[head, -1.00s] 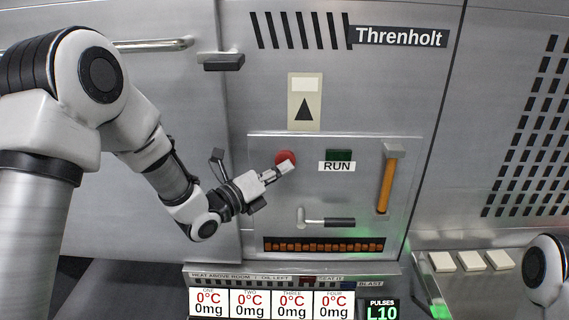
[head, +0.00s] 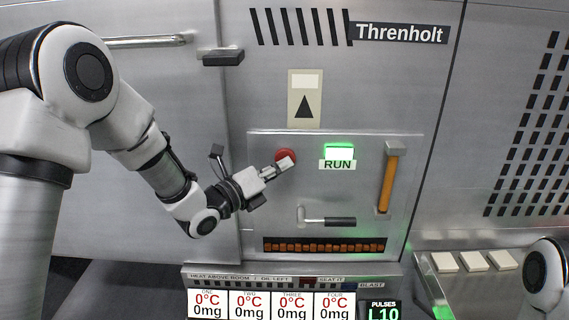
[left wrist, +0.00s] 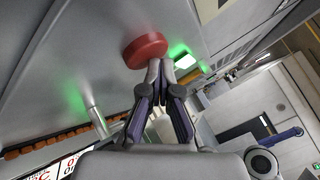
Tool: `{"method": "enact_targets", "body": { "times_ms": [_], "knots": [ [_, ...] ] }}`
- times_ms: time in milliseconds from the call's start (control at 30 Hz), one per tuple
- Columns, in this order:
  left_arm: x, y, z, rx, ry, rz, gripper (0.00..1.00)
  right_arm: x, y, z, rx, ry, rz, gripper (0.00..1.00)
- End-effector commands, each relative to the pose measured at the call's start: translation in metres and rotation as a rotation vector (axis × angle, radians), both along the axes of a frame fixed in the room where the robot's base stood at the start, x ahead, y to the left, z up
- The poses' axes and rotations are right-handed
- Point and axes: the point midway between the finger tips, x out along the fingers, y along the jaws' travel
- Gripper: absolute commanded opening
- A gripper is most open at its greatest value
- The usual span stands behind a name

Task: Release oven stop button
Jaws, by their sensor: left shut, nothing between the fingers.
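The red round stop button (head: 284,154) sits on the oven's control panel, left of the RUN light. My left gripper (head: 287,164) is shut and empty, with its fingertips at the lower right part of the button in the head view. In the left wrist view the red button (left wrist: 145,50) stands out from the panel just beyond the closed fingertips (left wrist: 160,64). I cannot tell whether the tips touch it. The RUN light (head: 339,152) glows bright green. My right gripper is not in view; only a part of my right arm shows at the lower right.
The panel also holds an orange-handled lever (head: 386,185) at the right and a black-gripped handle (head: 330,221) below. A row of orange-lit segments (head: 323,245) runs under them. Readout cards (head: 271,303) stand below the panel. Pale square pads (head: 472,262) lie at the right.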

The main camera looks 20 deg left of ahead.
Motion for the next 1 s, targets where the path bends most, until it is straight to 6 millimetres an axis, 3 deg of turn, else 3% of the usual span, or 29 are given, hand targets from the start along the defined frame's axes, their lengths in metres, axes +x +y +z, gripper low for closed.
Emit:
{"method": "enact_targets", "body": {
  "times_ms": [167,600,1000],
  "knots": [
    [-0.006,-0.002,-0.002,0.000,0.001,-0.001,0.00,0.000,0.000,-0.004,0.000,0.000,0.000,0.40],
    [-0.055,-0.016,-0.002,0.000,0.002,-0.002,0.00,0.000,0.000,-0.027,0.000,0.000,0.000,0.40],
    [-0.058,-0.017,0.000,0.000,0.002,-0.002,0.00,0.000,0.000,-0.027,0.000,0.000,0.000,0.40]
  ]
}}
